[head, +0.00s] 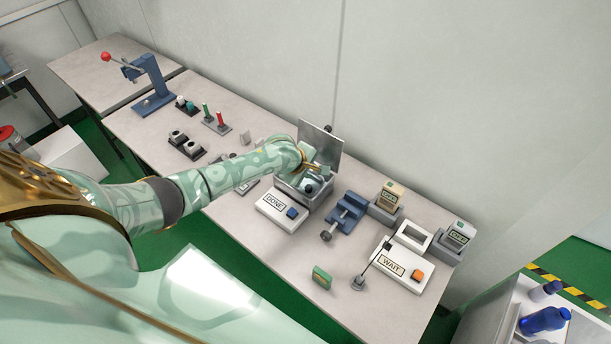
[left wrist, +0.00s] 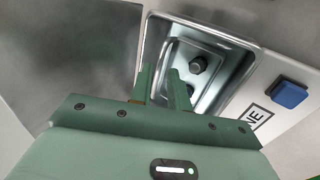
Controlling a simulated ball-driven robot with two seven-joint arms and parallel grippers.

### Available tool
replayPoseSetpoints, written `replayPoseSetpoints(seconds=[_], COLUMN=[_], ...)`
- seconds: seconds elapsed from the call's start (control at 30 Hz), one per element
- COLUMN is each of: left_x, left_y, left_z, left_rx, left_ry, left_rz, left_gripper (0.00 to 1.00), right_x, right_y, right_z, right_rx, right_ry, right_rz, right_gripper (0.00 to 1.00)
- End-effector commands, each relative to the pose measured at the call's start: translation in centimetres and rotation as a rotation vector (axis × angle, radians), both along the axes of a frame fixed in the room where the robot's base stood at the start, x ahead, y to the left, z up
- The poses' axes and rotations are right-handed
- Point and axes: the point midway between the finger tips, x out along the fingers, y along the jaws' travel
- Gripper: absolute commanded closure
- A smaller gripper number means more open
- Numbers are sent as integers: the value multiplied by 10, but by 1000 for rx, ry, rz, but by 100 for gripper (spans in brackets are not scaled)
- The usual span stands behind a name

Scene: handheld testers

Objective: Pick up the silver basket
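The silver basket (left wrist: 206,99) shows in the left wrist view as a shiny metal tray with a rim, inside an open metal box (head: 323,196) with its lid (head: 322,143) raised. A dark round knob (left wrist: 198,64) is inside it. In the head view my arm hides most of the basket. My left gripper (left wrist: 162,78) points down into the box, its two green fingers apart over the left side of the basket. I cannot tell whether they touch it. It also shows at the box in the head view (head: 318,171). My right gripper is not in view.
The box's front panel has a DONE label (head: 274,201) and a blue button (head: 292,212). A blue vise (head: 347,212) stands close to its right. A WAIT tester (head: 400,272) is further right. A red-knobbed blue press (head: 150,85) stands far left.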

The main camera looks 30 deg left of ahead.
Motion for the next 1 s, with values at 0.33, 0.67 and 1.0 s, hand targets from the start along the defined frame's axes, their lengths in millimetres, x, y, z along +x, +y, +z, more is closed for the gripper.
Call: replayPoseSetpoints(seconds=[0.33,0.67,1.0], left_x=[9,9,9], left_y=[-1,-1,-2], left_z=[-12,-12,34], left_rx=[-1,-1,-3], left_ry=[-1,-1,-6], left_rz=[-1,-1,0], left_gripper=[82,100,100], right_x=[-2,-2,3], right_y=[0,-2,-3], right_z=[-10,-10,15], right_rx=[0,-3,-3], right_ry=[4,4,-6], right_rz=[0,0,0], right_gripper=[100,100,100])
